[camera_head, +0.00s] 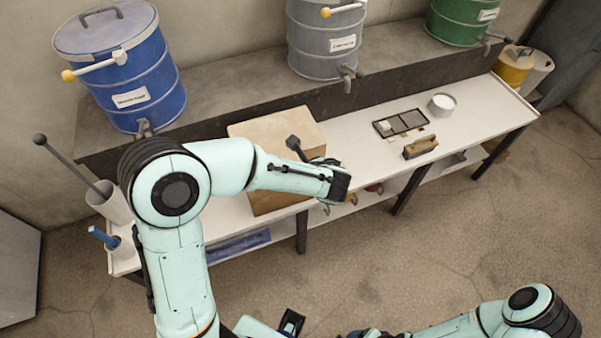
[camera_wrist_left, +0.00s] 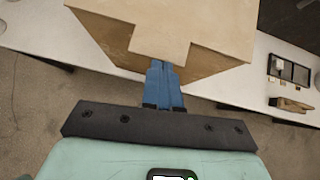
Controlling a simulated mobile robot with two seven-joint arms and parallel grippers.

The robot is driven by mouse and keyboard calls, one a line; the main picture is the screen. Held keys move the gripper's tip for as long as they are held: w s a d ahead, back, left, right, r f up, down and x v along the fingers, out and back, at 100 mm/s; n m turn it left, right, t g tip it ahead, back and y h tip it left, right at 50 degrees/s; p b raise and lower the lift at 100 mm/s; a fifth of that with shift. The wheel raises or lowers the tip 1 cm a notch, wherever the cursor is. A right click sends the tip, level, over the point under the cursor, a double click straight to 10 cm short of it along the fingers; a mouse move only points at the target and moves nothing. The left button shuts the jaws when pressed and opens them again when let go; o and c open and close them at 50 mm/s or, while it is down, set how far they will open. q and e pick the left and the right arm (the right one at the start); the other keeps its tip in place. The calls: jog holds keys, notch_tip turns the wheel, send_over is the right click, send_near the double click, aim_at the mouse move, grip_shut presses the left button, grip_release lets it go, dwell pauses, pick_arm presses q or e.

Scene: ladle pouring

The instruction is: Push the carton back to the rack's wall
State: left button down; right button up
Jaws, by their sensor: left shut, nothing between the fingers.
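The tan carton (camera_head: 268,134) stands on the white top of the rack (camera_head: 215,212), below the dark back wall (camera_head: 385,91). My left arm crosses in front of the carton and hides part of it. In the left wrist view the carton (camera_wrist_left: 205,22) fills the top middle. My left gripper (camera_wrist_left: 164,66) is shut and empty, its blue fingers pointing at the carton's near face. I cannot tell whether the fingertips touch it. In the head view its fingers are hidden. My right arm shows at the bottom right, but its fingers are not visible.
Blue (camera_head: 133,75), grey (camera_head: 328,35) and green (camera_head: 462,20) drums stand on the ledge behind. A dark tray (camera_head: 404,123), a white cup (camera_head: 442,104) and a brown block (camera_head: 421,147) lie right of the carton. A cup with a rod (camera_head: 108,202) stands left.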

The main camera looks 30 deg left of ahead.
aim_at(268, 128)
pick_arm(q)
jog(key=w+a+p, duration=0.1)
jog(key=w+a, duration=0.2)
jog(key=a, duration=0.1)
jog(key=w+a+p, duration=0.1)
jog(key=w+a, duration=0.2)
jog(key=a, duration=0.2)
jog(key=w+a+p, duration=0.1)
jog(key=w+a, duration=0.2)
jog(key=a, duration=0.1)
jog(key=shift+w+a, duration=0.1)
jog(key=shift+a, duration=0.1)
pick_arm(e)
jog(key=w+r, duration=0.1)
jog(key=r, duration=0.1)
jog(key=w+r, duration=0.1)
jog(key=shift+w+r, duration=0.15)
jog(key=shift+r, duration=0.25)
pick_arm(q)
jog(key=shift+d+f, duration=0.1)
